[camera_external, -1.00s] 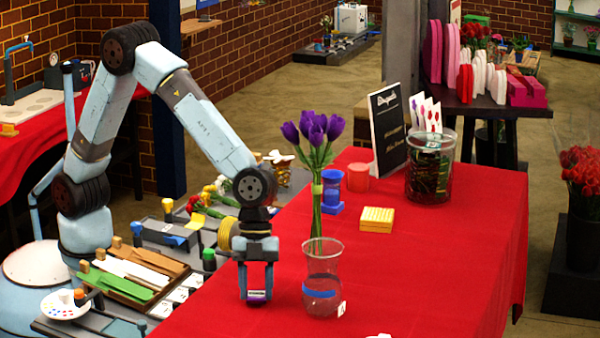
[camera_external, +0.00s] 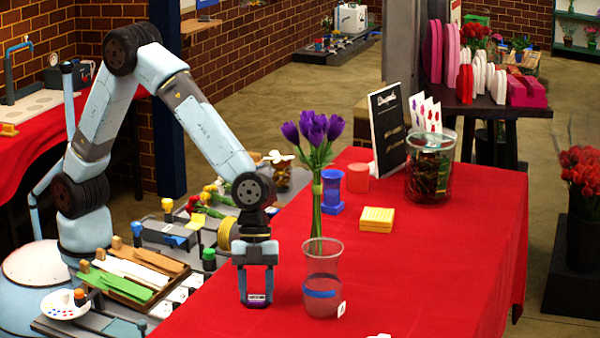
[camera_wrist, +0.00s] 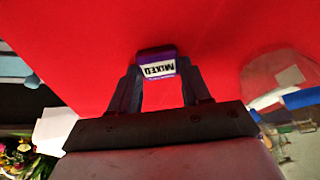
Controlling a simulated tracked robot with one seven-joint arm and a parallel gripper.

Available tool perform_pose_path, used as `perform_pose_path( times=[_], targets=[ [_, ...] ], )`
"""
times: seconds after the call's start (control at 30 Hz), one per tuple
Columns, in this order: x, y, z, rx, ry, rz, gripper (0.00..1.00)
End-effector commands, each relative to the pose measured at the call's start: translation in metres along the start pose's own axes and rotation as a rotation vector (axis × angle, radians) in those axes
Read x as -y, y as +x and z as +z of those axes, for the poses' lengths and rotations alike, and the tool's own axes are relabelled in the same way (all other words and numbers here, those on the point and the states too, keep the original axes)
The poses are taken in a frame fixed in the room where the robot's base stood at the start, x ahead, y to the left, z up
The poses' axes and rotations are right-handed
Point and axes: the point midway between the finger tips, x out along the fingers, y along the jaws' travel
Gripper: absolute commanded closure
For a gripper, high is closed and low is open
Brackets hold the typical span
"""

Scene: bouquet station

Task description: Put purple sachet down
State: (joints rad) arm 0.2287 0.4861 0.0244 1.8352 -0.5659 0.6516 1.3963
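The purple sachet (camera_external: 256,298) has a white label and is between the fingertips of my gripper (camera_external: 256,300). In the wrist view the sachet (camera_wrist: 157,65) sits between both finger ends, its label lettering upside down. My gripper (camera_wrist: 158,78) is shut on it and points down at the red tablecloth (camera_external: 430,270), near the table's left edge. The sachet is at or just above the cloth; I cannot tell whether it touches.
The right-hand cloth is mostly clear.

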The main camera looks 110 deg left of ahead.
Motion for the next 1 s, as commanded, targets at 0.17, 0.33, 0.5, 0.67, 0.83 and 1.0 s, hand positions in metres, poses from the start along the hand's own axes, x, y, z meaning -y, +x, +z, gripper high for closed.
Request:
perform_pose_path(
  times=[0.17, 0.33, 0.5, 0.67, 0.83, 1.0],
  targets=[
    [-0.006, 0.011, 0.009, 0.017, -0.005, 0.020, 0.33],
    [-0.007, 0.012, 0.008, 0.017, -0.004, 0.022, 0.29],
    [-0.007, 0.010, 0.006, 0.017, -0.002, 0.024, 0.29],
    [-0.007, -0.005, 0.002, 0.016, -0.001, 0.024, 0.29],
    [-0.005, -0.040, 0.001, 0.012, -0.002, 0.017, 0.29],
    [-0.003, -0.075, 0.000, 0.009, -0.003, 0.013, 0.29]
  ],
)
